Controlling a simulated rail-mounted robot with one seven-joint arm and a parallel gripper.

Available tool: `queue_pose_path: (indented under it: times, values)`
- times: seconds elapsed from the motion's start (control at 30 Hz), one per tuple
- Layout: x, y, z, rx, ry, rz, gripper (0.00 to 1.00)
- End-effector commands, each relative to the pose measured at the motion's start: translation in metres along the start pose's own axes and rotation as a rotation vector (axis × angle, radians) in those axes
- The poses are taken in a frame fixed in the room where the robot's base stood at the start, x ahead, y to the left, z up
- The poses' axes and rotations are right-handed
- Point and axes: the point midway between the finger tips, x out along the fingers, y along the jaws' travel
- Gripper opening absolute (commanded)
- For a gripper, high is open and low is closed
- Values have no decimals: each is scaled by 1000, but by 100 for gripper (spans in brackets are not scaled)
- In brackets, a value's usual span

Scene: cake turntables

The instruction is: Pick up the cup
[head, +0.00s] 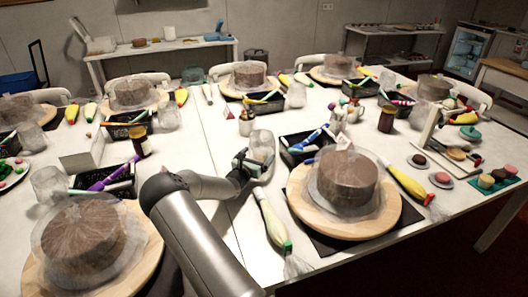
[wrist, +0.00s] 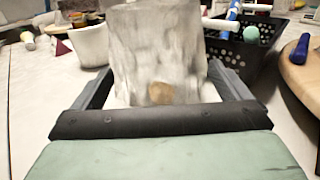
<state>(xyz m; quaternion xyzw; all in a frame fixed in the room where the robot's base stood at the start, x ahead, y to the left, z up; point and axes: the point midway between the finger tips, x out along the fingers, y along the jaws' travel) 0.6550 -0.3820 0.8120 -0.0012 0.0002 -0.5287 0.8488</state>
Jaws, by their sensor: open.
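A clear, frosted-looking cup (head: 262,146) stands upright on the white table near its middle. My gripper (head: 252,162) is low at the cup. In the wrist view the fingers of my gripper (wrist: 160,75) are open, one on each side of the cup. I cannot tell whether either finger touches it. Part of the cup's base is hidden behind the dark bar of my gripper.
A black basket (head: 303,150) with coloured tools stands close right of the cup. A small pot (head: 246,124) stands just behind it. A chocolate cake (head: 346,180) on a wooden turntable (head: 305,210) is at the right. A piping bag (head: 270,222) lies in front. Bare table lies to the left.

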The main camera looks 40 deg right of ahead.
Motion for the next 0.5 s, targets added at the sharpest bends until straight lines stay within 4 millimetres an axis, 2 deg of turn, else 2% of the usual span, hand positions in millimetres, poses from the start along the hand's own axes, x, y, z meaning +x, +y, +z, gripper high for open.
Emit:
queue_pose_path:
  times: [0.3, 0.5]
  values:
    - [44, 3, -5, 2, -1, -2, 97]
    - [48, 3, -6, 2, 1, -2, 97]
